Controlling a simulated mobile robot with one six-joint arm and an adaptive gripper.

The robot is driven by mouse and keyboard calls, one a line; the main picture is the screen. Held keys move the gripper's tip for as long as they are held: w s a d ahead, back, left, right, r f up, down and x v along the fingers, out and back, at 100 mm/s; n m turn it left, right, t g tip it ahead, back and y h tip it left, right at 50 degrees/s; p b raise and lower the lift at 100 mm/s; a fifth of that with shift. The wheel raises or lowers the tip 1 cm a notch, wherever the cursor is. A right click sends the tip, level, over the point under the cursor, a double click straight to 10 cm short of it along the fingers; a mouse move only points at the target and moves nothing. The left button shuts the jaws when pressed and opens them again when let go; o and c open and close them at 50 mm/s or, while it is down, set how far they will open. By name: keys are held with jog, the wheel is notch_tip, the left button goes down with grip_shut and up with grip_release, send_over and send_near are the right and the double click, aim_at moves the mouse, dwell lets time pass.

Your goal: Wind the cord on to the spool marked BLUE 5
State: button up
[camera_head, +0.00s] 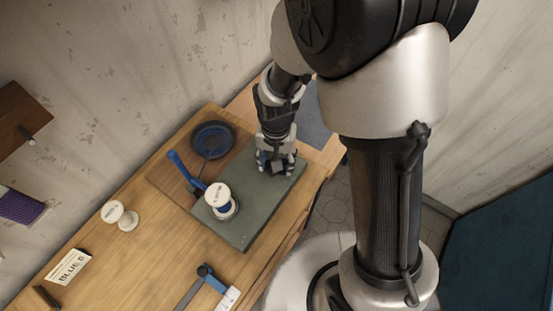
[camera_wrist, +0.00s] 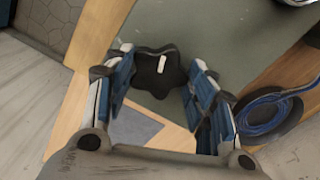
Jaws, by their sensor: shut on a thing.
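My gripper (camera_head: 276,163) is low over the right end of a grey-green board (camera_head: 258,220). In the wrist view its fingers (camera_wrist: 158,75) are shut on a dark lobed knob (camera_wrist: 154,80) with a white mark on top. A spool (camera_head: 218,195) with a white top flange and blue below stands upright on the board's left side; its lettering is too small to read. Blue cord lies coiled in a dark round dish (camera_head: 231,129) behind the board; the coil (camera_wrist: 262,108) also shows in the wrist view. A card (camera_head: 68,267) reading BLUE 5 is on the bench.
A white spool (camera_head: 119,216) stands near the card. A blue bar (camera_head: 184,169) slants up beside the board. A blue and white tool (camera_head: 213,281) lies at the bench's front edge. The wooden bench (camera_head: 150,255) is clear between them. A wall stands behind.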

jog(key=shift+m, duration=0.3)
jog(key=o, duration=1.1)
jog(key=shift+r, duration=0.1)
notch_tip(320, 180, up, 12)
jog(key=shift+f, duration=0.1)
